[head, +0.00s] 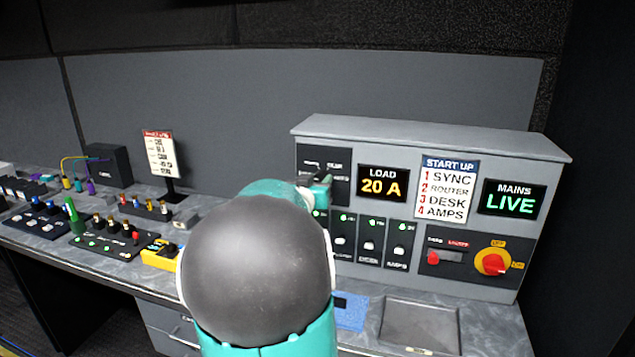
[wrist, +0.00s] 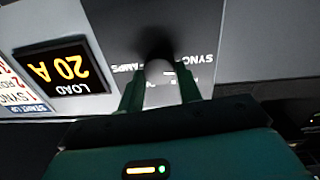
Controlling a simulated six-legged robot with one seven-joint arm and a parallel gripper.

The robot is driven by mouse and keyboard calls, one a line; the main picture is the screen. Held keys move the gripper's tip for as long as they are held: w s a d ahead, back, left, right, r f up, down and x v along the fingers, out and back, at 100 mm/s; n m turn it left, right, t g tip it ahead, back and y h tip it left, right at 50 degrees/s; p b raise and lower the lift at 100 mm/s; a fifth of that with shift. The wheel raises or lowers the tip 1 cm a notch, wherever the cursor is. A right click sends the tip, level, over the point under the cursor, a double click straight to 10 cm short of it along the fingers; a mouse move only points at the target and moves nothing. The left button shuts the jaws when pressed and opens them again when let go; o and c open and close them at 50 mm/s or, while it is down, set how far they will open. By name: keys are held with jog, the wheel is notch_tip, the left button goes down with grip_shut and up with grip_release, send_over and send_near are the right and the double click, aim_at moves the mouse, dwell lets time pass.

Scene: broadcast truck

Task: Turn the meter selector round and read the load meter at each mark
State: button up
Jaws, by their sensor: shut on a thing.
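The load meter (head: 382,185) is a black display on the grey panel and reads "20 A" in yellow. It also shows upside down at the left of the wrist view (wrist: 63,70). The meter selector (wrist: 158,42) is a dark knob on a black plate left of the meter in the head view. My gripper (wrist: 161,88) is shut on it, one finger on each side. Beside it in the wrist view the marks "SYNC" and "AMPS" show, upside down; other lettering is partly hidden. I cannot tell which mark the knob points to. In the head view my arm mostly hides the selector.
Several breaker switches (head: 370,243) with green lights sit below the meter. A start-up list (head: 447,189), a "MAINS LIVE" display (head: 513,203) and a red rotary switch (head: 493,262) are to the right. Control boxes (head: 105,243) crowd the desk at left. A shallow tray (head: 420,306) lies at front right.

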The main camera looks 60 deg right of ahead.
jog(key=m, duration=0.5)
jog(key=shift+s, duration=0.1)
jog(key=m, duration=0.5)
jog(key=shift+t+y, duration=0.3)
jog(key=shift+s, duration=0.1)
jog(key=o, duration=1)
jog(key=a, duration=0.4)
jog(key=s+a, duration=0.1)
jog(key=a, duration=0.8)
jog(key=shift+s+a+r, duration=0.25)
jog(key=shift+s+a, duration=0.1)
jog(key=shift+s, duration=0.05)
